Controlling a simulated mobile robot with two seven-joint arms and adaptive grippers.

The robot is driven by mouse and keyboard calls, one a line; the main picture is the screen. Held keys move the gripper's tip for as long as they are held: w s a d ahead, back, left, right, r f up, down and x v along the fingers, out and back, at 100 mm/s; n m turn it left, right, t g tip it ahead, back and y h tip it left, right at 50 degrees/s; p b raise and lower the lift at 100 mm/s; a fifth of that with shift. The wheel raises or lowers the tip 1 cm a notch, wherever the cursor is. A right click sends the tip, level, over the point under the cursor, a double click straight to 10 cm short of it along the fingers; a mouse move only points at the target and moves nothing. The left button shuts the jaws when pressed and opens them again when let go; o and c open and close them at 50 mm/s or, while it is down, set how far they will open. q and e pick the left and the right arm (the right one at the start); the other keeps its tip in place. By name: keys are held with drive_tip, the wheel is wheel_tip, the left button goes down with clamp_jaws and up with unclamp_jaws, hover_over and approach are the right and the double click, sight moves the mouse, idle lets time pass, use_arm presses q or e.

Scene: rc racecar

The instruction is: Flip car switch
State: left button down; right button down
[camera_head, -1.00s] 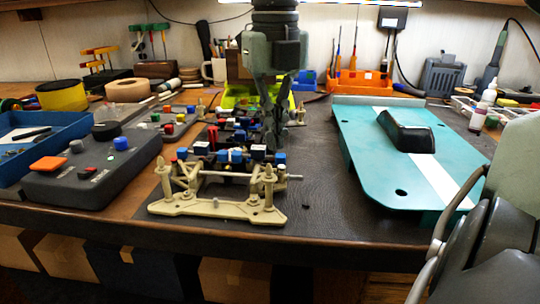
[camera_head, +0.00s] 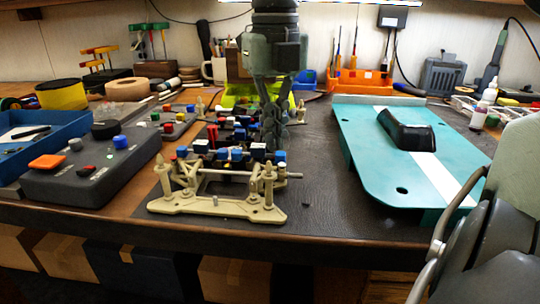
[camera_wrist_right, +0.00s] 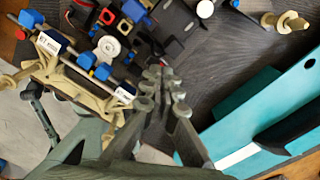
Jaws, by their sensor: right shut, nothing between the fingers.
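The car chassis (camera_head: 230,212) sits on the dark mat, with a tan front plate and blue, white, red and black parts along it. My right gripper (camera_head: 271,143) comes down from above at the chassis's right side, behind its front posts. Its fingers (camera_wrist_right: 164,82) are together and empty in the wrist view. There, the chassis (camera_wrist_right: 75,68) lies to their upper left, with a red part (camera_wrist_right: 106,16) and black boxes. I cannot pick out the car's switch for certain, nor tell whether the fingertips touch the car. My left gripper is not in view.
The teal car body (camera_head: 365,165) lies right of the chassis, a black piece (camera_head: 407,130) on it. The mat between chassis and body is clear.

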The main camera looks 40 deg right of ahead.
drive_tip(key=shift+f+b, duration=0.65)
drive_tip(key=shift+f, duration=0.2)
idle(0.3)
drive_tip(key=shift+r+p, duration=2.5)
drive_tip(key=shift+r, duration=1.05)
drive_tip(key=shift+f, duration=0.1)
